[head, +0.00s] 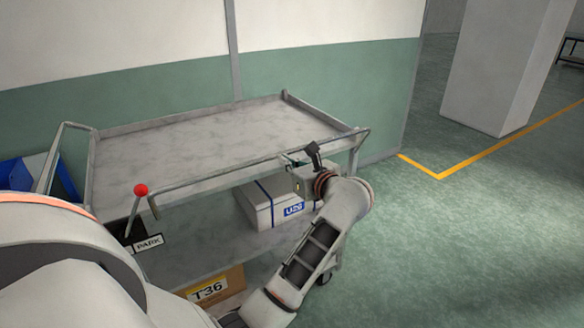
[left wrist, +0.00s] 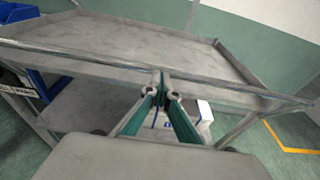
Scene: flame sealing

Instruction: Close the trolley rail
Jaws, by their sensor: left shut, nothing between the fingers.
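The grey trolley has a top tray (head: 200,140) with a low rim. Its rail (head: 215,184) is a thin metal bar running along the tray's near side, from a bent end by the red-knobbed lever to the right corner. The rail also crosses the left wrist view (left wrist: 75,52). My left gripper (head: 288,158) is at the right part of the rail. In the left wrist view its green-sided fingers (left wrist: 161,80) are together and empty, with the tips overlapping the rail; I cannot tell whether they touch it. My right gripper is in neither view.
A white box (head: 268,207) sits on the lower shelf, and a T36 carton (head: 212,288) is below. A green-white wall (head: 330,85) is behind. Floor at right (head: 460,240) is clear.

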